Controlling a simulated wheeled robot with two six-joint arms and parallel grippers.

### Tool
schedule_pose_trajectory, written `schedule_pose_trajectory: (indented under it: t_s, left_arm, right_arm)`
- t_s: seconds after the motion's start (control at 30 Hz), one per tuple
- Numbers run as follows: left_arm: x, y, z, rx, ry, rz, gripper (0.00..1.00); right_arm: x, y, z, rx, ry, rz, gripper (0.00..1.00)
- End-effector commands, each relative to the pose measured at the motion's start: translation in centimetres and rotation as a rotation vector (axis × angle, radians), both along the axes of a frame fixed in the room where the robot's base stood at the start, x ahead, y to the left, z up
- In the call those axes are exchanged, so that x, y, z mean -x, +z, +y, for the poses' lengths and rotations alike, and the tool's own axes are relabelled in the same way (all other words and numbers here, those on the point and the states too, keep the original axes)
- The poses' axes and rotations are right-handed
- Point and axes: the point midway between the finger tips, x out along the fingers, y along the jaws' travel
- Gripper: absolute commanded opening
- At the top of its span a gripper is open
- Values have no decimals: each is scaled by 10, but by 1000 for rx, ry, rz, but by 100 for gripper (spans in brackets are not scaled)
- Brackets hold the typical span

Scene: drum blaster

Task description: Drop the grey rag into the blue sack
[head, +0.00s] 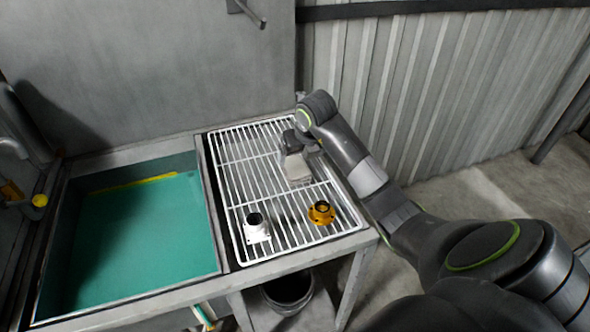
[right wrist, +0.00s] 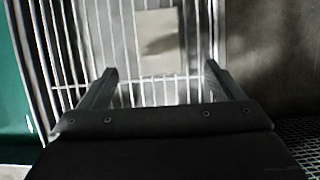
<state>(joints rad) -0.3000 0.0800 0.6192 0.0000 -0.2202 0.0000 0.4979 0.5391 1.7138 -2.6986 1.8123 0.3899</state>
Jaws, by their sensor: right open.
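The grey rag (head: 298,172) is a pale, flat, roughly square piece on the white wire rack. It also shows in the right wrist view (right wrist: 158,52), beyond the fingertips and between their lines, with a dark shadow across it. My right gripper (head: 291,157) hangs over the rack at the rag's far side and hides part of it. In the right wrist view its two fingers (right wrist: 160,70) are spread apart with nothing between them. I see no blue sack in either view. My left gripper is not in view.
The white wire rack (head: 235,180) also carries a white flanged fitting (head: 257,234) and an orange-yellow flanged part (head: 321,213) near its front. A basin with a green bottom (head: 145,235) lies to the left. A dark bucket (head: 288,289) stands below the rack. A corrugated wall rises behind.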

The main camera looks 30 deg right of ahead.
Motion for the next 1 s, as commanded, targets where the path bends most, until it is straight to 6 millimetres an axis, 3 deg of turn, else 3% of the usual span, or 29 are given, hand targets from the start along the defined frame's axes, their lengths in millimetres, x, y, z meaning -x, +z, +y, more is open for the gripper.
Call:
schedule_pose_trajectory:
  t_s: [0.1,0.37,0.7,1.0]
  left_arm:
    - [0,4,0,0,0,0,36]
    - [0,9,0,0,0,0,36]
    - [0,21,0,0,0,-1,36]
    - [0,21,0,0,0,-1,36]
  right_arm:
    - [-6,-15,-1,-2,-1,4,87]
    - [-13,-27,-3,-2,-1,2,87]
    - [-34,-60,-6,-2,-1,2,87]
    - [-37,-68,-7,0,1,0,87]
